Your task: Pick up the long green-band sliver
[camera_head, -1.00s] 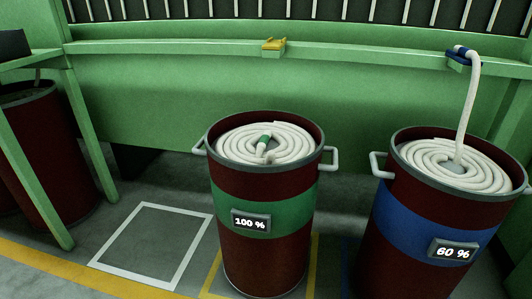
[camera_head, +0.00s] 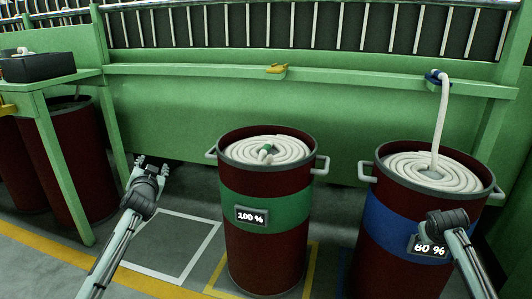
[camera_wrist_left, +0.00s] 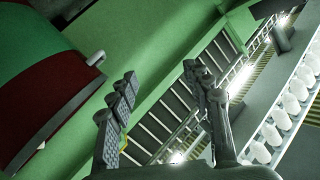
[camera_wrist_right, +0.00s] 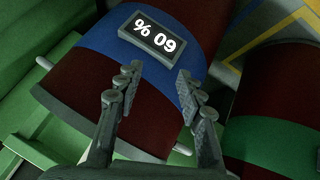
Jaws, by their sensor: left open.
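A white coiled sliver (camera_head: 255,151) lies in the green-band can (camera_head: 264,245), which is marked 100 %. My right gripper (camera_wrist_right: 158,72) is open and empty in front of the blue-band can. In the head view its wrist covers part of that can's label.
The blue-band can (camera_head: 378,222), marked 60 %, stands at right, its white sliver rising to a blue clip (camera_head: 437,77) on the green rail. A yellow clip (camera_head: 277,69) is on the rail. A green table (camera_head: 58,77) stands left. A white floor square (camera_head: 155,272) is empty.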

